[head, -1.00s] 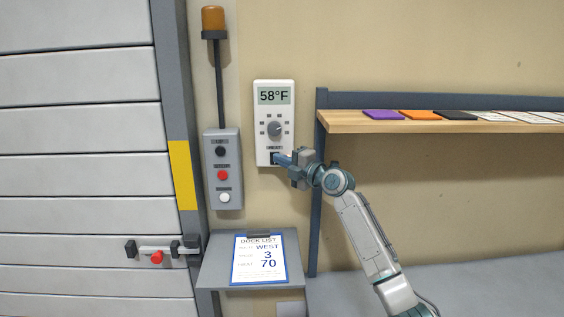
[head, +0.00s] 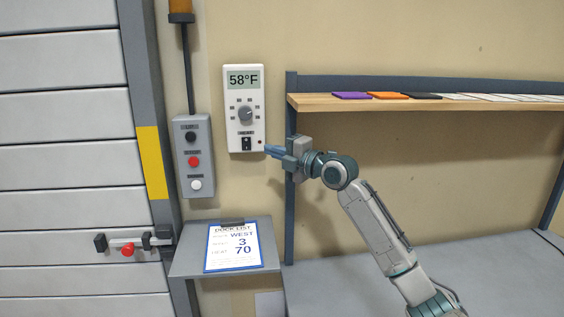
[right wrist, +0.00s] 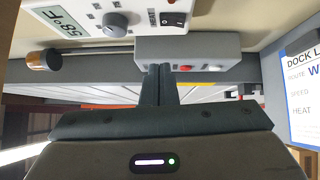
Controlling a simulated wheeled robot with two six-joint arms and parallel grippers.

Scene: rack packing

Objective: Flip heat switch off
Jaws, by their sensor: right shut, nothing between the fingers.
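The white heat control box (head: 231,120) hangs on the wall, its display (head: 243,79) reading 58°F above a grey dial (head: 245,114). The black heat switch (head: 246,144) is at its bottom, with a small dark red lamp (head: 260,142) to its right. I cannot tell the switch's position. My right gripper (head: 267,150) is shut and empty, its tips just right of the box's lower corner, off the switch. In the right wrist view the switch (right wrist: 173,20) shows beyond and above the closed fingers (right wrist: 158,70). My left gripper is not in view.
A grey button box (head: 193,155) with black, red and white buttons is left of the heat control. A dock list sheet (head: 233,247) reading WEST, 3 and 70 lies on a small grey shelf (head: 188,262). A wooden shelf (head: 310,103) with coloured cards is at right.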

